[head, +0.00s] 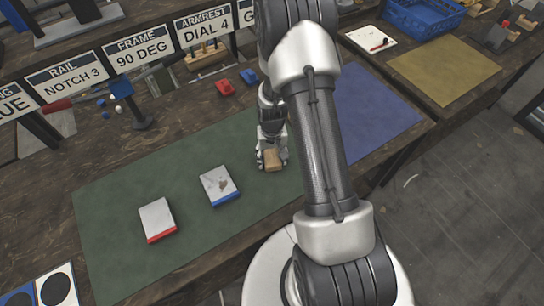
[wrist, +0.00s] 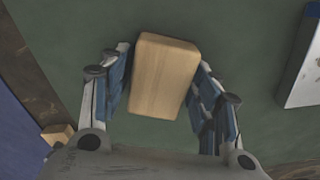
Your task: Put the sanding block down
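The sanding block, a plain tan wooden block (head: 273,160), is at my gripper over the green mat. In the wrist view the block (wrist: 162,76) lies between the two fingers, slightly turned to them. My gripper (wrist: 163,85) looks open around it, with a narrow strip of green showing beside the left finger. The right finger is very close to the block, and I cannot tell whether it touches. The block appears to rest on the green mat (head: 120,205); its underside is hidden.
A white block with a blue edge (head: 220,185) and one with a red edge (head: 157,220) lie left on the mat. A blue mat (head: 372,110) is to the right. Sign boards (head: 143,52) stand behind. The mat's front left is clear.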

